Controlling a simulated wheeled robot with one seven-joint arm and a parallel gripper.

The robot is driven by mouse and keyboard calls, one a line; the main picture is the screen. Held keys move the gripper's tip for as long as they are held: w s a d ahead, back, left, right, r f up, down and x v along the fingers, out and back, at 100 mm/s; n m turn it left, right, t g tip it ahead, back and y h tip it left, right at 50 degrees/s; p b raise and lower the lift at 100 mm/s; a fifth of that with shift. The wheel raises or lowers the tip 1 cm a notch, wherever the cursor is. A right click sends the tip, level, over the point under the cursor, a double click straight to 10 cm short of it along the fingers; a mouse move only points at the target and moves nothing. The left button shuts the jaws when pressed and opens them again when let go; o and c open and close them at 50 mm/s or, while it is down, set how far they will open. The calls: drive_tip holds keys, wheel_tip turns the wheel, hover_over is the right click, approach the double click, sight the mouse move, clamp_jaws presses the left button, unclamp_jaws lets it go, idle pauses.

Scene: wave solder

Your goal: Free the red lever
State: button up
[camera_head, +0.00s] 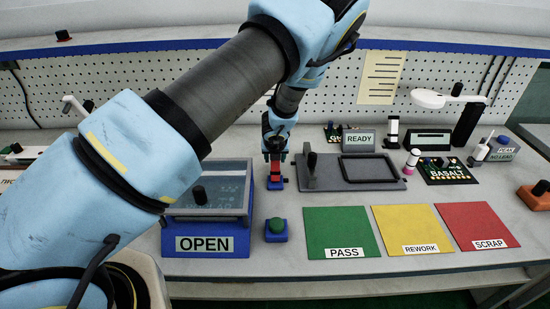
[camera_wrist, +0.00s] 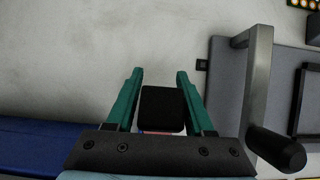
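The red lever (camera_head: 275,181) stands on the bench between the blue-based box marked OPEN and a grey fixture, with some blue at its foot. My gripper (camera_head: 274,156) points down right over it. In the wrist view a black block (camera_wrist: 161,109) sits between the two teal fingers of my gripper (camera_wrist: 160,74), with a sliver of red and blue below it. The fingers stand on both sides of the block. I cannot tell whether they touch it. The lower part of the lever is hidden in the wrist view.
The grey fixture (camera_head: 315,181) with a black-knobbed handle (camera_wrist: 262,90) stands close on the right. The OPEN box (camera_head: 205,242) is at the left, and a green button (camera_head: 277,226) is in front. Green PASS (camera_head: 340,229), yellow REWORK (camera_head: 409,224) and red SCRAP (camera_head: 473,220) mats lie at the front right.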

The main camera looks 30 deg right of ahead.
sight(275, 166)
drive_tip(key=shift+o, duration=0.9)
drive_tip(key=shift+r, duration=0.15)
drive_tip(key=b+v, duration=0.3)
drive_tip(key=v, duration=0.7)
drive_tip(key=shift+s+a+r, duration=0.1)
drive_tip(key=shift+s+r, duration=0.1)
drive_tip(key=shift+s, duration=0.05)
